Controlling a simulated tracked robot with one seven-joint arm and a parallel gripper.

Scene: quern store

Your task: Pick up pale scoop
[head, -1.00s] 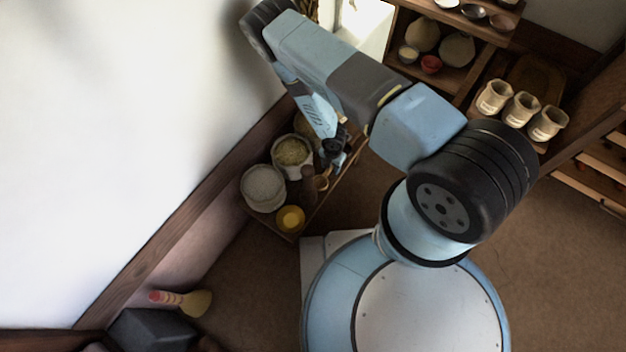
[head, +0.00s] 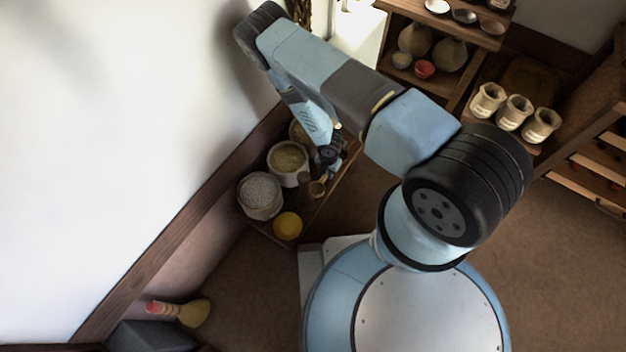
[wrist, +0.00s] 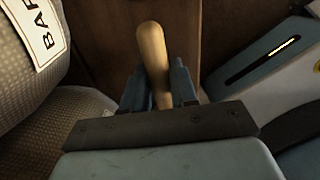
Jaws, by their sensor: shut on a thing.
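The pale scoop (wrist: 152,52) shows in the wrist view as a smooth, light wooden handle standing up between the two fingers. My gripper (wrist: 160,88) is shut on this handle, with a blue-grey finger on each side. In the head view my gripper (head: 329,158) is low over the right part of a small wooden shelf. A small part of the scoop (head: 318,188) shows just below it. The scoop's lower end is hidden in the wrist view, and I cannot tell whether it touches the shelf.
The shelf (head: 268,238) also holds a sack of pale grains (head: 260,192), a sack of yellowish grains (head: 288,157) and a yellow round thing (head: 287,225). A labelled sack (wrist: 30,55) is close at left in the wrist view.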

